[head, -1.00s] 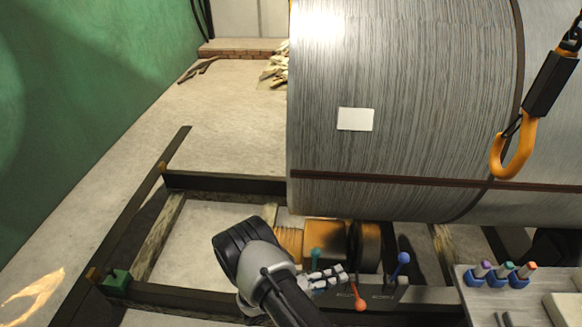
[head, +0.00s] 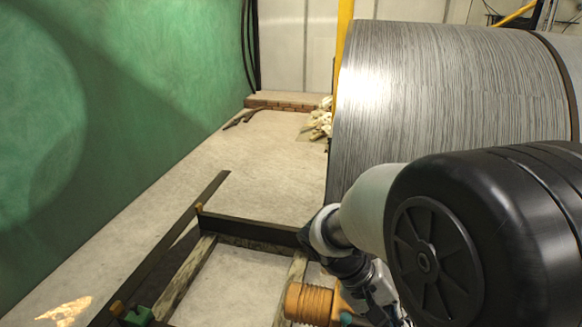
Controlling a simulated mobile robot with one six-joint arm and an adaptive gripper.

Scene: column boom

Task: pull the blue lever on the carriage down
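The blue lever is not visible now; my arm and the bottom edge of the picture cover that part of the carriage. An orange ribbed motor housing (head: 308,303) of the carriage shows at the bottom. A small teal knob (head: 346,319) is beside it, partly cut off. My gripper (head: 385,305) points down just right of the housing, mostly hidden behind my wrist and cut off at the bottom. Its fingertips are not clear, and I cannot tell whether it touches anything.
A large grey ribbed drum (head: 450,90) fills the upper right. A green wall (head: 110,130) stands left. Pale floor (head: 235,170) is open between wall and drum.

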